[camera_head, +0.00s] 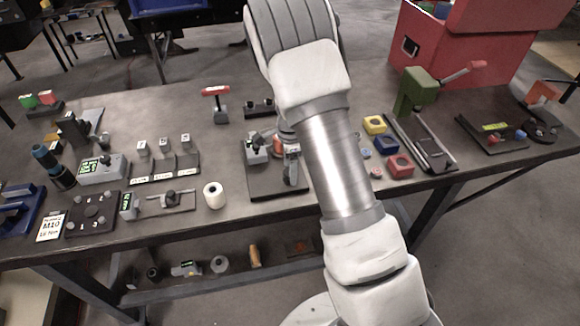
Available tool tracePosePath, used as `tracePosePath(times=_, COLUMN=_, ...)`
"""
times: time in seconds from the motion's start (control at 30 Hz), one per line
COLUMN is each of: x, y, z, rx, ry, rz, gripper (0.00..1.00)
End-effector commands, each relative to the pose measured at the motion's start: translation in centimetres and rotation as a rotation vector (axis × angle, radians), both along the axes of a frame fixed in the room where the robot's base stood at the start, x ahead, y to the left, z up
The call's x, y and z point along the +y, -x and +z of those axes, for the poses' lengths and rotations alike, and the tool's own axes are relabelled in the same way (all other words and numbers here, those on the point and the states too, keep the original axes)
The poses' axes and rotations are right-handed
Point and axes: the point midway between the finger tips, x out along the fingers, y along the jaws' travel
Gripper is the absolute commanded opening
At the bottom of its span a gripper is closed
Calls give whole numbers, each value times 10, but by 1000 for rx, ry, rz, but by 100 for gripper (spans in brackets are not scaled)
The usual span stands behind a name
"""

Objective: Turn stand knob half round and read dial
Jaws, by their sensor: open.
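A small dark stand with a black base plate (266,190) is at the middle of the bench, partly behind my arm. It carries a grey box with a small greenish display (255,152) and an upright post (292,168). Small grey and reddish parts sit near the post's top. I cannot make out which part is the knob, and the reading is too small to read. My arm crosses the view from the bottom right to the top and covers the stand's right side. I cannot make out my gripper's fingers.
On the bench's left are a grey box with a green display (102,170), a slide fixture (182,202) and a white roll (214,195). Right of my arm are coloured blocks (399,167), a green lever press (416,92) and a red case (465,50).

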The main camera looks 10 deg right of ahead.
Motion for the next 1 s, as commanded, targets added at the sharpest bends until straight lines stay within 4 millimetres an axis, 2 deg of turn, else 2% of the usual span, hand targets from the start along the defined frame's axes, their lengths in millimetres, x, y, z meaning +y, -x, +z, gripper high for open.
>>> tracePosePath(times=0.23, x=0, y=0, z=-1, rx=0, ry=0, rz=0, gripper=80)
tracePosePath(times=0.67, x=0, y=0, z=0, rx=0, ry=0, rz=1, gripper=3)
tracePosePath(times=0.7, x=0, y=0, z=0, rx=0, ry=0, rz=0, gripper=0)
tracePosePath(times=1.0, x=0, y=0, z=-1, rx=-1, ry=0, rz=36, gripper=0)
